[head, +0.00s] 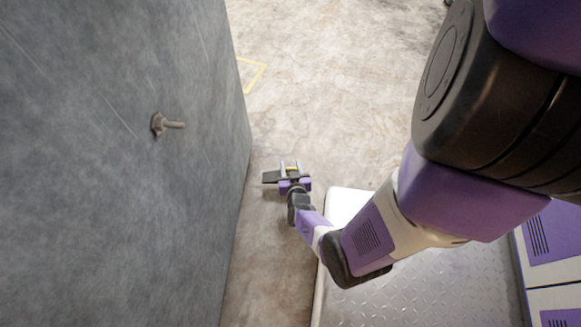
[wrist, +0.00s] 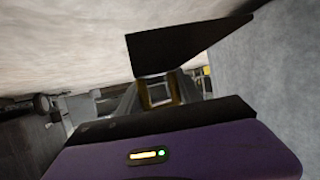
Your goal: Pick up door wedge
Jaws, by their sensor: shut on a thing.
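The door wedge (wrist: 180,50) is a dark, flat, tapered piece. In the wrist view it lies across the far end of my gripper (wrist: 160,92), whose fingers are shut on it. In the head view the wedge (head: 271,177) shows as a small dark shape sticking out to the left of my gripper (head: 290,170). The gripper is low, near the concrete floor, close to the base of the grey panel. I cannot tell from these frames whether the wedge touches the floor. The part of the wedge between the fingers is hidden.
A large grey door-like panel (head: 110,200) with a brown handle or knob (head: 165,124) stands at the left. A yellow line (head: 255,77) marks the floor behind it. The concrete floor (head: 330,90) beyond the gripper is clear.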

